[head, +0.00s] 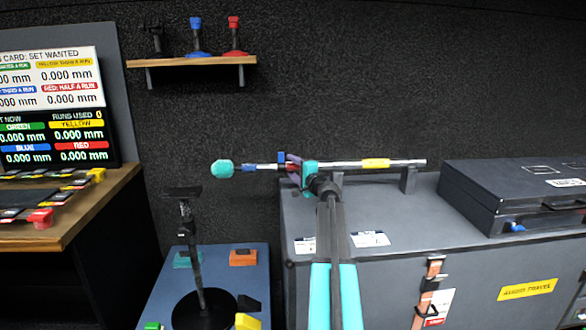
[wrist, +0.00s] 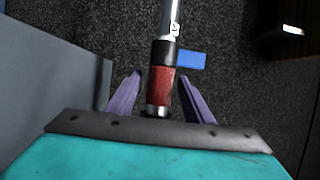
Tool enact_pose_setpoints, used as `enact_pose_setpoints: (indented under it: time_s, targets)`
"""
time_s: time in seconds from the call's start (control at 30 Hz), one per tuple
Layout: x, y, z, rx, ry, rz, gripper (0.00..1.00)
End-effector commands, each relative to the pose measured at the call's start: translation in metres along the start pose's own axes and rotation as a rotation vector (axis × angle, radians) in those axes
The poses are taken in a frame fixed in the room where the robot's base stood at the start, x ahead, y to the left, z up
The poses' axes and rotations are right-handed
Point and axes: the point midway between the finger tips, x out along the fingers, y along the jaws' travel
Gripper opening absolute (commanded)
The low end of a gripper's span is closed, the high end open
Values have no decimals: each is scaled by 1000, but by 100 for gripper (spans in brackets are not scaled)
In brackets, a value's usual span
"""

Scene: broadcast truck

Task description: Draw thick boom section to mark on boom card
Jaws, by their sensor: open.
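The boom pole (head: 342,165) lies level above the grey case, with a teal ball (head: 222,168) at its left end and a yellow band (head: 376,163) on its right part. My gripper (head: 289,168) is at the pole, left of its middle. In the wrist view, my open purple fingers (wrist: 161,76) stand either side of a red collar (wrist: 161,88), with visible gaps. A black ring and a blue tab (wrist: 191,60) lie just beyond it on the silver tube (wrist: 168,20). The boom card (head: 50,75) shows 0.000 mm in all its legible wanted and current readings.
A support (head: 409,180) stands under the pole's right part. A black case (head: 515,192) sits on the grey case (head: 400,255) at right. A black stand (head: 197,250) is on the low blue table at left. A shelf (head: 190,62) hangs on the back wall.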

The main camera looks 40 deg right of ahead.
Motion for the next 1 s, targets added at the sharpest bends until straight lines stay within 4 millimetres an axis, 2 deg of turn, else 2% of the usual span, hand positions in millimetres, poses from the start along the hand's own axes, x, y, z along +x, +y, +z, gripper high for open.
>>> enact_pose_setpoints:
  time_s: [0.4,0.7,1.0]
  targets:
    - [4,0,-1,0,1,0,47]
    - [4,0,-1,0,2,0,0]
    - [3,0,-2,0,6,0,0]
